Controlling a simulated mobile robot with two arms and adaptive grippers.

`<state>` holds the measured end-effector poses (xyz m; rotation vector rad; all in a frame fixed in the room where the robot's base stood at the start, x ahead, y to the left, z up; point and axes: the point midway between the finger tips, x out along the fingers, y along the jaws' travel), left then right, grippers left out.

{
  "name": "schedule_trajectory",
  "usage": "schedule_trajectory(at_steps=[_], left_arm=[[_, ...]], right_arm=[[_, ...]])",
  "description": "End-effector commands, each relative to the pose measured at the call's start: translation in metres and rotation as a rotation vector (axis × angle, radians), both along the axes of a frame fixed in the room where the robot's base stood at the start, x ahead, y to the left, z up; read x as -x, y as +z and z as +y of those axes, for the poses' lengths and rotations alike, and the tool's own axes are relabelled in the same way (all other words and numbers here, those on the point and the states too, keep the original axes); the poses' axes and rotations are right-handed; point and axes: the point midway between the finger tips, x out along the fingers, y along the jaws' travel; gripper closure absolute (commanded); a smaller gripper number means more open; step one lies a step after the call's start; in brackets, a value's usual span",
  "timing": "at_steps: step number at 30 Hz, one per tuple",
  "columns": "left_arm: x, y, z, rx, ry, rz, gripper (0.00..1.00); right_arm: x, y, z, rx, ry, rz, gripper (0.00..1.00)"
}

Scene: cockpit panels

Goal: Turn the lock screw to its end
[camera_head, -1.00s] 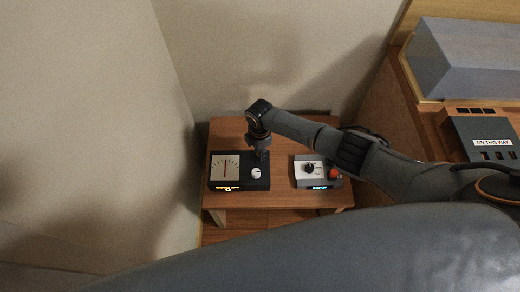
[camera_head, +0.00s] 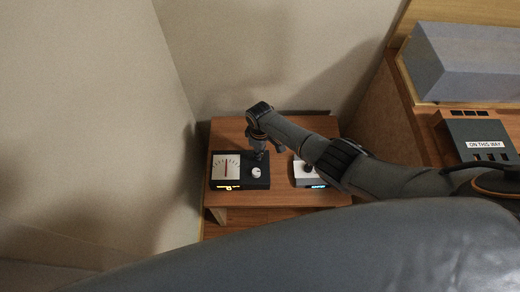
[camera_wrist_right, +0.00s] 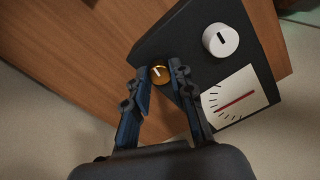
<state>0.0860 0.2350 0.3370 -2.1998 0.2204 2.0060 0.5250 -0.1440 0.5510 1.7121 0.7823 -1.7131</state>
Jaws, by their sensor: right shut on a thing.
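The brass lock screw (camera_wrist_right: 159,74) has a pale slot line on its face and sits near the edge of a black panel box (camera_wrist_right: 187,48). In the right wrist view my right gripper (camera_wrist_right: 161,79) has its two blue-grey fingers on either side of the screw and is shut on it. In the head view my right gripper (camera_head: 261,153) points down at the box's back right part; the screw is hidden or too small there. The box also carries a white dial with a red needle (camera_head: 226,167) and a white knob (camera_head: 256,172). My left gripper is not in view.
The box stands on a small wooden table (camera_head: 290,126). A second box with a white face (camera_head: 301,174) stands to the right, partly covered by my right arm. A grey block (camera_head: 465,60) and a box labelled "ON THIS WAY" (camera_head: 475,130) are on a surface at the right.

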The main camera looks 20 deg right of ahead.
Motion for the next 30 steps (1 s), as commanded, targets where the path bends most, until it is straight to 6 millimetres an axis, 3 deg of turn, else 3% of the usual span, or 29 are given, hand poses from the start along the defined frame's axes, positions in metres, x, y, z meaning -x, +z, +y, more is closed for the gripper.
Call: schedule_trajectory(at_steps=[9, 25, 26, 29, 30], left_arm=[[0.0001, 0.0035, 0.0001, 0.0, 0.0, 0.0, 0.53], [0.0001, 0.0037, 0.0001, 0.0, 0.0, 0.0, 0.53], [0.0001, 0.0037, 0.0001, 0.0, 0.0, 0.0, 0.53], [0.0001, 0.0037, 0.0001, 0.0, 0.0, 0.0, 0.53], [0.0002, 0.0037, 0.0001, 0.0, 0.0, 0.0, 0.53]], right_arm=[[0.0002, 0.0, 0.001, -0.001, -0.118, 0.0, 1.0], [-0.0003, 0.0, 0.0013, -0.003, -0.14, -0.001, 1.0], [-0.0003, 0.0001, 0.0013, -0.003, -0.14, -0.001, 0.74], [-0.0003, 0.0001, 0.0012, -0.002, -0.14, -0.001, 0.54], [-0.0004, 0.0001, 0.001, -0.002, -0.14, -0.001, 0.53]])
